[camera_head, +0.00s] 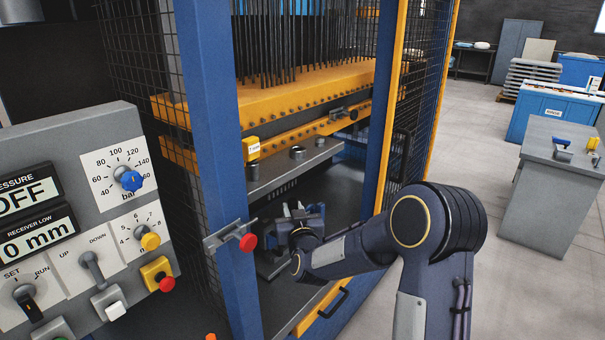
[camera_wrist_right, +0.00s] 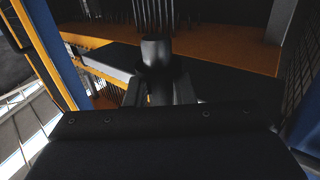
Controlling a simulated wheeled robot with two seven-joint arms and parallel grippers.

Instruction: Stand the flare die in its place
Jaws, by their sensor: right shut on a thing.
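My right gripper (camera_head: 298,212) is inside the press frame, below and in front of the grey shelf (camera_head: 290,166). In the right wrist view my right gripper (camera_wrist_right: 160,92) is shut on a dark cylindrical piece, which looks like the flare die (camera_wrist_right: 156,50). The piece stands up between the fingers, and its lower part is hidden by them. In the head view it is too small and dark to make out clearly. My left gripper is out of view.
A blue post (camera_head: 208,130) and a latch with a red knob (camera_head: 247,241) stand left of my right arm. Another blue post (camera_head: 386,110) is behind it. The control panel (camera_head: 70,220) fills the left.

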